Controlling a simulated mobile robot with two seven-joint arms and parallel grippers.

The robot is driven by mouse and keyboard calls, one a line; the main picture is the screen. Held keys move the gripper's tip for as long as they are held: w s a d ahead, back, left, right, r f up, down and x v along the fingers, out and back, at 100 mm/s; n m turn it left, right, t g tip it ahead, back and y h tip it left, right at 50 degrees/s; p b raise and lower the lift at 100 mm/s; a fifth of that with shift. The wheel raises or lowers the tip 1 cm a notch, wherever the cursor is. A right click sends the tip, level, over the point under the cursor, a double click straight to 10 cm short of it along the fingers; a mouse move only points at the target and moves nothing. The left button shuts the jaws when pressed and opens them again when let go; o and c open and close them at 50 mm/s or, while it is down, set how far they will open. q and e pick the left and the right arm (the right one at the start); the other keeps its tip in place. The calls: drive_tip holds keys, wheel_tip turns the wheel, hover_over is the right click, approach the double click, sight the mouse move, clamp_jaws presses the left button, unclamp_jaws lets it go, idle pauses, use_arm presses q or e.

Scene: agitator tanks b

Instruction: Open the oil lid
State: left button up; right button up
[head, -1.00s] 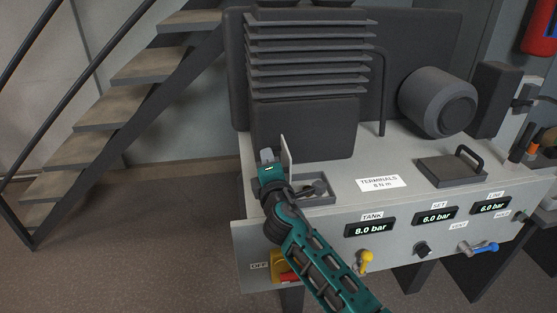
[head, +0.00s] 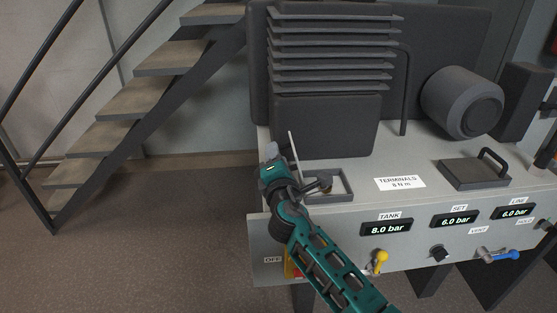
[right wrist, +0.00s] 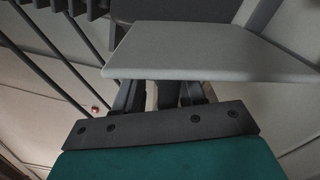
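A thin light-grey plate (head: 294,155), which looks like the lid, stands nearly upright at the left edge of a shallow dark-rimmed recess (head: 345,193) on the machine top. A dark round part (head: 325,181) shows inside the recess. My right gripper (head: 271,157) is at the plate's left side, close to it or touching it. In the right wrist view the plate (right wrist: 205,50) spans across in front of my fingers (right wrist: 163,95) and hides their tips, so I cannot tell whether they are open or shut. My left gripper is not in view.
A dark block with a handle (head: 474,172) sits on the machine top at the right, beyond a TERMINALS label (head: 399,183). Dark cooling fins (head: 330,55) rise behind the recess. A yellow valve lever (head: 380,262) is on the front panel. Stairs (head: 120,105) stand at the left.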

drive_tip(key=shift+s+d+f, duration=0.1)
drive_tip(key=shift+f, duration=0.1)
drive_tip(key=shift+s, duration=0.2)
use_arm(q)
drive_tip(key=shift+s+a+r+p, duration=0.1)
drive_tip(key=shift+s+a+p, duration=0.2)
drive_tip(key=shift+p, duration=0.45)
use_arm(e)
drive_tip(key=s, duration=1.2)
drive_tip(key=shift+s+d, duration=0.2)
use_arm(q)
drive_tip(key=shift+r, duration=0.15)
use_arm(e)
drive_tip(key=shift+s, duration=0.1)
